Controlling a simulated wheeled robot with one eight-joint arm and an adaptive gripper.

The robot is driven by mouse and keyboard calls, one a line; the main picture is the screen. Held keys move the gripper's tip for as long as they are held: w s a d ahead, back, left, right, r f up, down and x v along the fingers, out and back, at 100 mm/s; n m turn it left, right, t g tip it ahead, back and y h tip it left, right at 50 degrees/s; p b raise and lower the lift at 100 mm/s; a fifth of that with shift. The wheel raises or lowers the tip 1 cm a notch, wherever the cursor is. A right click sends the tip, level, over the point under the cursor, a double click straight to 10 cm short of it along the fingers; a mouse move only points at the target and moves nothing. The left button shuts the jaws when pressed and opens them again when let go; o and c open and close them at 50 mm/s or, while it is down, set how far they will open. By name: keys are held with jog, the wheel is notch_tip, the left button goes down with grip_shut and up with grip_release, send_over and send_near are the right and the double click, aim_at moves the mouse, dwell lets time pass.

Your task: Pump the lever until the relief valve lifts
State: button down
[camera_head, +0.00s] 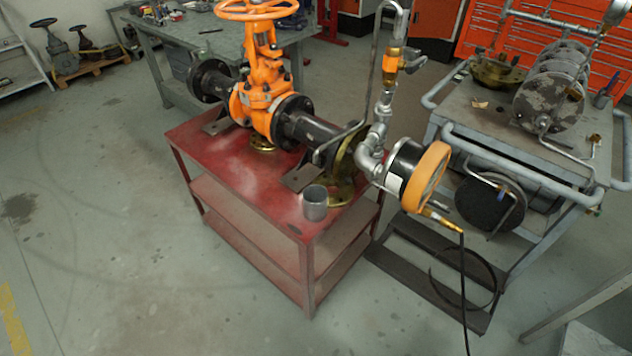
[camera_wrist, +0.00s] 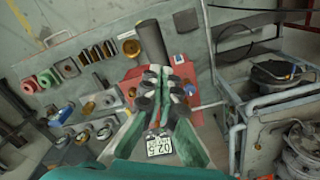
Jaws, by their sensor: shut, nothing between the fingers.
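The orange gate valve (camera_head: 262,75) with its handwheel stands in a black pipe run on a red cart (camera_head: 262,245). A gauge with an orange rim (camera_head: 428,178) faces right on grey fittings. An orange-and-brass fitting (camera_head: 391,62), possibly the relief valve, sits above them under a bent pipe. A black hose (camera_head: 464,290) hangs from the gauge's brass end. My gripper (camera_wrist: 166,88) shows only in the wrist view, its fingers shut and empty. Beyond the fingertips are a red surface (camera_wrist: 197,72) and a dark cylinder (camera_wrist: 152,42). I cannot clearly identify the pump lever.
A grey metal cup (camera_head: 314,203) stands near the red cart's front corner. A grey trolley (camera_head: 470,110) with reels and railings stands to the right. A workbench (camera_head: 180,32) is behind. Small parts (camera_wrist: 95,50) lie on a surface in the wrist view.

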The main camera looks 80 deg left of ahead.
dwell(0.3)
notch_tip(320, 180, down, 15)
dwell(0.9)
notch_tip(320, 180, up, 13)
jog(key=shift+f, duration=0.1)
dwell(0.5)
